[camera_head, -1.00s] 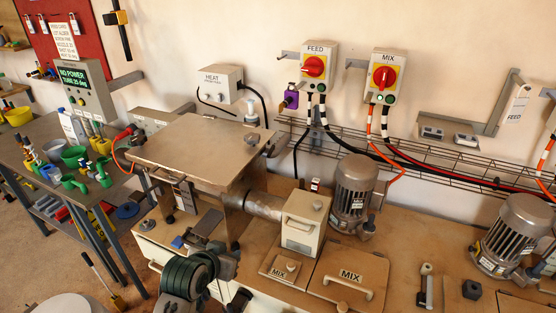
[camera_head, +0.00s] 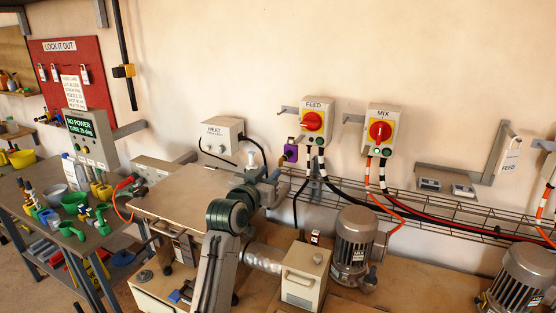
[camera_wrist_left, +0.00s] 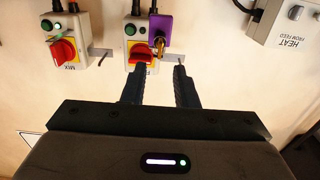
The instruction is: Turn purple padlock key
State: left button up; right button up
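The purple padlock (camera_head: 290,153) hangs at the lower left of the FEED switch box (camera_head: 313,124). In the left wrist view, which is upside down, the padlock (camera_wrist_left: 160,27) shows with a brass key (camera_wrist_left: 159,46) at its end facing me. My left gripper (camera_head: 278,174) is raised just below and left of the padlock. In the wrist view its two dark fingers (camera_wrist_left: 163,70) are apart with nothing between them, and the key lies just beyond the tips. No contact with the key shows. My right gripper is out of view.
The MIX switch box (camera_head: 381,132) is right of FEED, and the HEAT box (camera_head: 222,135) is left. Cables run down to a wire tray (camera_head: 440,205). A motor (camera_head: 354,245) stands on the bench below.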

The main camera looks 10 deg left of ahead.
aim_at(281, 161)
pick_arm(q)
jog(key=w+d+p, duration=0.1)
jog(key=w+p, duration=0.1)
jog(key=w, duration=0.4)
jog(key=shift+w+d, duration=0.15)
jog(key=shift+w, duration=0.1)
grip_shut()
